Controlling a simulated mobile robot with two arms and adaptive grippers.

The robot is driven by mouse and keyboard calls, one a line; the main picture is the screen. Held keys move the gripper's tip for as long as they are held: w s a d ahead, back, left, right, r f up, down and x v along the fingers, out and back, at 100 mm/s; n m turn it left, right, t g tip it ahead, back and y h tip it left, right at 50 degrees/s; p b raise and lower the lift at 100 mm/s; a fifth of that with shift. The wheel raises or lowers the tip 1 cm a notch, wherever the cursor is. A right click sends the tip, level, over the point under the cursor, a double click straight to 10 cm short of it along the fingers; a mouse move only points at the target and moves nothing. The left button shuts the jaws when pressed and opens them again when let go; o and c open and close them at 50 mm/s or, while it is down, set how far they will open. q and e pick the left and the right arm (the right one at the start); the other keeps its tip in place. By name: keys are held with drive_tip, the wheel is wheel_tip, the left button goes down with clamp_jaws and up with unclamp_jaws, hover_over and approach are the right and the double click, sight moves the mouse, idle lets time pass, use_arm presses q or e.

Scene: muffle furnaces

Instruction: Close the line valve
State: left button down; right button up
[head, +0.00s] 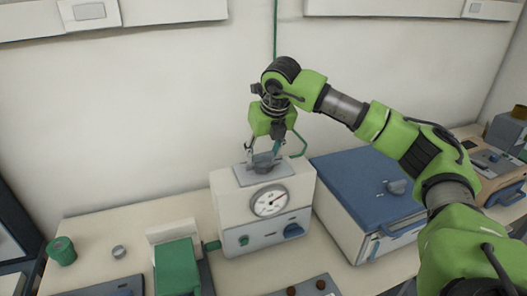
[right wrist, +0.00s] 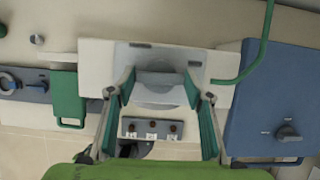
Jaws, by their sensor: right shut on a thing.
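A grey valve handle (head: 265,162), which I take to be the line valve, sits on a grey plate on top of a cream box (head: 231,204) with a round gauge (head: 270,201). My right gripper (head: 266,155) points down onto it from above and is shut on the handle. In the right wrist view, the two green-padded fingers (right wrist: 160,92) stand on either side of the grey handle (right wrist: 160,78). The fingers hide part of the handle, and its exact turn is hard to tell. My left gripper is not in view.
A blue-topped box (head: 365,185) stands close to the right of the gauge box. A green hose (right wrist: 259,48) runs beside the valve. A panel with several small knobs (right wrist: 152,128) lies in front.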

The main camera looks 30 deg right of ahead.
drive_tip(key=n+y+b, duration=0.1)
drive_tip(key=n, duration=0.2)
drive_tip(key=shift+d, duration=0.15)
drive_tip(key=shift+n+y, duration=0.5)
drive_tip(key=shift+n, duration=0.5)
drive_tip(key=shift+r+n+y, duration=0.1)
drive_tip(key=shift+n+y, duration=0.3)
drive_tip(key=shift+n, duration=0.5)
drive_tip(key=n+y+p, duration=0.1)
drive_tip(key=n, duration=0.1)
drive_tip(key=shift+w+d+n+g+p, duration=0.1)
drive_tip(key=shift+n+g+p, duration=0.2)
drive_tip(key=shift+n, duration=0.1)
drive_tip(key=n+g+y+p, duration=0.1)
drive_tip(key=n+p, duration=0.1)
drive_tip(key=n, duration=0.1)
drive_tip(key=shift+r, duration=0.1)
drive_tip(key=n+g+p, duration=0.1)
drive_tip(key=n, duration=0.2)
drive_tip(key=shift+w+d+p, duration=0.1)
drive_tip(key=shift+w+p, duration=0.05)
drive_tip(key=shift+p, duration=0.15)
drive_tip(key=shift+n+g+p, duration=0.35)
drive_tip(key=shift+n+g, duration=0.05)
drive_tip(key=shift+n, duration=0.6)
drive_tip(key=shift+y, duration=0.3)
